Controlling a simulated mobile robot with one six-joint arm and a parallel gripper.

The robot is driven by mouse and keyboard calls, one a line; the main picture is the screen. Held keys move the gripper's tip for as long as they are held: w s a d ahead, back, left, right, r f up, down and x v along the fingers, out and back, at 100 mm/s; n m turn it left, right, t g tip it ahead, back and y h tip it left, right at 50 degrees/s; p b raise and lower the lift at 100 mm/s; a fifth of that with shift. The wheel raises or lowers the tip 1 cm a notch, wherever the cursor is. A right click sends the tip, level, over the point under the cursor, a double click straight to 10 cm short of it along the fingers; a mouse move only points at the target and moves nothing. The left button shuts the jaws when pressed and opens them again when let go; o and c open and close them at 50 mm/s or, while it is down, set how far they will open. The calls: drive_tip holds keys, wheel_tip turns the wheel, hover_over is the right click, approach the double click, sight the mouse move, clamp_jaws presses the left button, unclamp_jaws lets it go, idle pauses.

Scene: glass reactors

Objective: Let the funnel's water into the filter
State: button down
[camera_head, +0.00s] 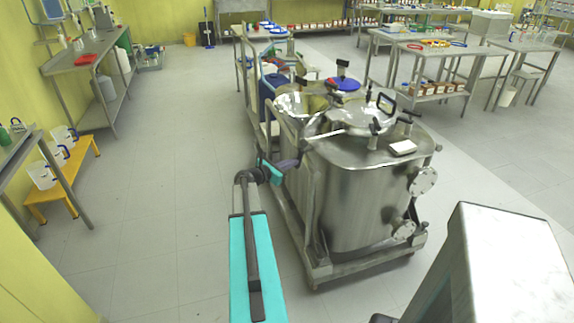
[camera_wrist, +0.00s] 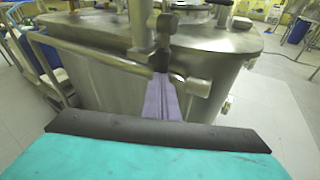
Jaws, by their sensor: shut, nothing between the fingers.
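A large steel vessel (camera_head: 365,190), which looks like the filter, stands on a wheeled frame right of my arm in the head view. My gripper (camera_head: 296,163) is close to the vessel's upper left side. In the wrist view its purple fingers (camera_wrist: 165,98) are shut and empty, in front of the steel wall (camera_wrist: 105,85). A vertical steel pipe (camera_wrist: 141,25) and a dark handle-like part (camera_wrist: 164,28) stand just beyond the fingertips; I cannot tell whether they touch.
A frame rail (camera_wrist: 85,50) runs left of the fingers. Steel benches (camera_head: 85,62) and a yellow stool (camera_head: 65,180) with jugs are at left. The floor between is clear.

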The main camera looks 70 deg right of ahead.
drive_tip(key=shift+s+d, duration=0.1)
idle(0.3)
drive_tip(key=shift+s+d+f+b, duration=0.5)
drive_tip(key=shift+s+f+b, duration=0.1)
drive_tip(key=shift+b, duration=0.1)
drive_tip(key=shift+a, duration=0.15)
drive_tip(key=f+b+v, duration=0.2)
drive_tip(key=v, duration=1.1)
drive_tip(key=shift+w+a+f, duration=0.35)
drive_tip(key=shift+a, duration=0.1)
